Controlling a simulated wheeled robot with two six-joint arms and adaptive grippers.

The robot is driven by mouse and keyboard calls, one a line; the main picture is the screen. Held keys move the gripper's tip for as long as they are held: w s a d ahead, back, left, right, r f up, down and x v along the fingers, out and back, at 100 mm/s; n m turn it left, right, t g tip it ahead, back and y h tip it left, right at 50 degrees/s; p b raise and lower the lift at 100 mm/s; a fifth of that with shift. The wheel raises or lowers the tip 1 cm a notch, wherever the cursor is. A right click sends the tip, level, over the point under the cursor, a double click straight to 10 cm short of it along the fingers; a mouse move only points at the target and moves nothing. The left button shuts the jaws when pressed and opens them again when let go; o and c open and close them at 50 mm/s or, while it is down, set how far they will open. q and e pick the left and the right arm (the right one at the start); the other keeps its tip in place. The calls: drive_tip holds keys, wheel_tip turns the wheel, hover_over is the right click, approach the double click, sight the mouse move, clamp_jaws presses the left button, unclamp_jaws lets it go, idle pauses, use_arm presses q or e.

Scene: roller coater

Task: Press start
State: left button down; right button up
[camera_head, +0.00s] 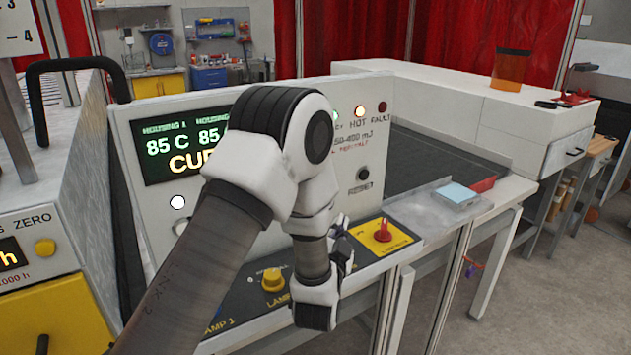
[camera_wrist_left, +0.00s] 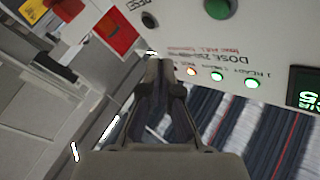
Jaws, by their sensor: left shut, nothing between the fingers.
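The control panel (camera_head: 350,150) stands upright with a lit display (camera_head: 165,150), lamps and buttons. In the left wrist view a large green button (camera_wrist_left: 218,8) is at the top edge, partly cut off; I cannot read a start label on it. In the head view my arm covers that part of the panel. My left gripper (camera_head: 343,238) is in front of the panel's lower part, largely hidden by its own wrist. In the left wrist view the gripper (camera_wrist_left: 159,64) is shut and empty, with its tips below and left of the green button. My right gripper is not in view.
A black button (camera_head: 362,174) is right of my gripper. A red rotary switch on a yellow plate (camera_head: 382,231) and a yellow knob (camera_head: 273,279) are on the ledge close to my wrist. A light blue block (camera_head: 457,194) lies on the metal tray at right.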

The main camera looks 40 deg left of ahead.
use_arm(q)
drive_tip(key=shift+w+d+r, duration=0.15)
drive_tip(key=shift+r, duration=0.75)
drive_tip(key=w+a+p, duration=0.2)
drive_tip(key=w+a, duration=0.1)
drive_tip(key=a, duration=0.5)
drive_tip(key=shift+w+a, duration=0.2)
idle(0.8)
drive_tip(key=shift+w+a+f, duration=0.1)
drive_tip(key=shift+w+a, duration=0.05)
drive_tip(key=shift+a, duration=0.25)
